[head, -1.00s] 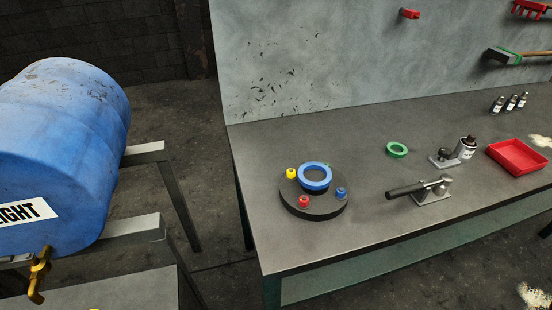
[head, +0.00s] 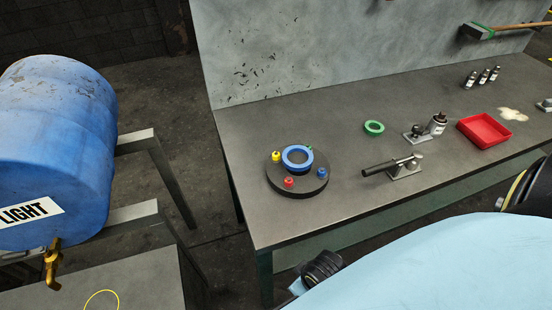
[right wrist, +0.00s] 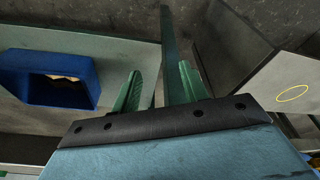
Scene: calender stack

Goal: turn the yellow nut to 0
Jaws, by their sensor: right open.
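The yellow nut (head: 276,155) sits on the left edge of a round dark plate (head: 300,191) on the workbench. A red nut (head: 288,182) and a blue nut (head: 321,173) sit on the same plate. Any number markings are too small to read. My right gripper (right wrist: 160,68) shows in the right wrist view with its two green fingers apart and nothing between them. It is well away from the plate. My left gripper is not in view.
The workbench (head: 340,120) carries a green ring (head: 374,127), a clamp with a dark handle (head: 380,167), a red tray (head: 486,132) and small bottles. A blue open box (right wrist: 28,75) shows in the right wrist view.

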